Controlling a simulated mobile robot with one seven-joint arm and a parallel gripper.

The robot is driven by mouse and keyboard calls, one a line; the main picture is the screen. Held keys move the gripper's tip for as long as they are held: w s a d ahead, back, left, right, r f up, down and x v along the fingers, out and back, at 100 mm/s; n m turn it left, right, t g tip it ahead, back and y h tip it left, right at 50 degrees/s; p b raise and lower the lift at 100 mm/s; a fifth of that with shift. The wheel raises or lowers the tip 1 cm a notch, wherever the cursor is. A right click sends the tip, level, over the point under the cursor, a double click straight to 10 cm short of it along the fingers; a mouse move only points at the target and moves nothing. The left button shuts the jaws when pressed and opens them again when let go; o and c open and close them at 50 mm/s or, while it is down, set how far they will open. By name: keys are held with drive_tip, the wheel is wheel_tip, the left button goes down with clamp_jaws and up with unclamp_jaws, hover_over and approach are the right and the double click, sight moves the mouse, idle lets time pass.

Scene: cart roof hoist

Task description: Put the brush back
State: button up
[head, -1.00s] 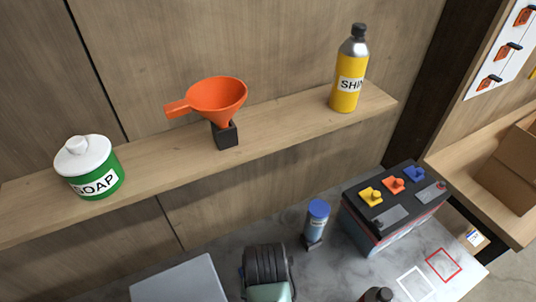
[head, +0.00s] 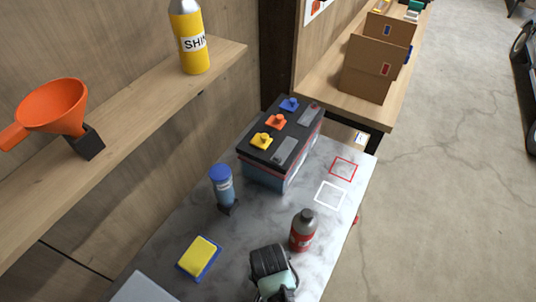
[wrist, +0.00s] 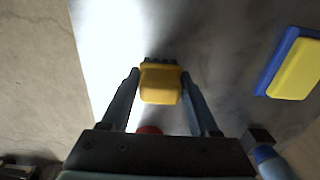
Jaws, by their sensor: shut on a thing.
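In the wrist view my gripper (wrist: 160,88) is shut on a small yellow block with dark tufts along its far edge, which looks like the brush (wrist: 161,85). The held thing is over the grey marbled bench, to the left of the blue and yellow sponge (wrist: 293,66) in that view. In the head view my dark arm end covers the gripper and the brush, so neither shows there. White (head: 330,194) and red (head: 343,169) square outlines are marked on the bench (head: 300,205) near its right edge.
A battery (head: 280,145) with coloured terminal caps, a blue-capped bottle (head: 222,187) and a red-grey bottle (head: 302,230) stand on the bench. The sponge (head: 199,257) lies at its left. A shelf (head: 140,115) holds an orange funnel (head: 50,105) and a yellow bottle (head: 193,42).

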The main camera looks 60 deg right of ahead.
drive_tip(key=shift+f, duration=0.8)
drive_tip(key=shift+f, duration=0.15)
drive_tip(key=o, duration=1.4)
drive_tip(key=shift+o, duration=0.2)
wheel_tip(320, 180, up, 12)
drive_tip(key=shift+r, duration=0.2)
